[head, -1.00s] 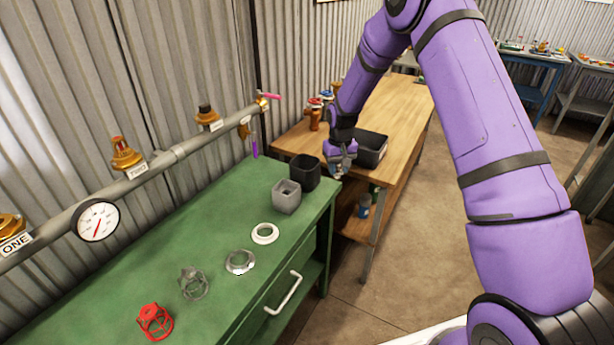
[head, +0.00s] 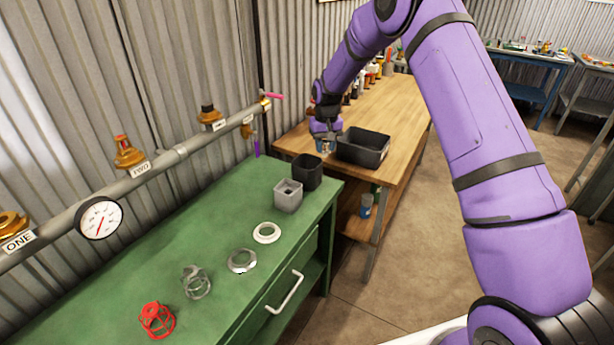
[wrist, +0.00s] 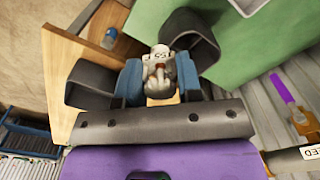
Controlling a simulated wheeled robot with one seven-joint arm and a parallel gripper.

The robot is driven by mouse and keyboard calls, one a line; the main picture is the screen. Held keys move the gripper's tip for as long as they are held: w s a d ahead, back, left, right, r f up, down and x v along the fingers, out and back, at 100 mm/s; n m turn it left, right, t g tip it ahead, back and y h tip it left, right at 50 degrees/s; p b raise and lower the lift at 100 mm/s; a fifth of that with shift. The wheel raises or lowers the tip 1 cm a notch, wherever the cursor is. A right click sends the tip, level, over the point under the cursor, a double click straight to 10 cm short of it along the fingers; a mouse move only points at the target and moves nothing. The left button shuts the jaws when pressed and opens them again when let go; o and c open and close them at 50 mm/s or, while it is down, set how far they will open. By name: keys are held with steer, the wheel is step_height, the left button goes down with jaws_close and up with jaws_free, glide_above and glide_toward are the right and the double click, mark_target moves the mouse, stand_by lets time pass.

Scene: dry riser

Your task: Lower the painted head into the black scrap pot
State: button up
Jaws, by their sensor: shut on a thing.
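My gripper (head: 325,148) is shut on the painted head (wrist: 158,72), a small whitish piece with a label and a reddish-brown part, held between blue finger pads in the wrist view. In the head view the head is mostly hidden by the gripper. The black scrap pot (head: 307,173) stands open on the far right corner of the green bench. My gripper is above and behind it, slightly right, over the wooden bench's near end. In the wrist view the pot (wrist: 198,38) shows just beyond the head, which appears outside its opening.
A grey square pot (head: 288,196) stands in front of the black one. A black tray (head: 363,148) sits on the wooden bench (head: 397,100), right of my gripper.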

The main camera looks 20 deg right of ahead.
mark_target(307, 162)
steer(key=w+a+f, duration=0.2)
steer(key=w+a, duration=0.2)
steer(key=w, duration=0.3)
steer(key=shift+w+f, duration=0.25)
steer(key=shift+w, duration=0.15)
steer(key=shift+f, duration=0.15)
stand_by(0.3)
steer(key=shift+f, duration=4.2)
steer(key=shift+f, duration=1.75)
steer(key=o, duration=1.1)
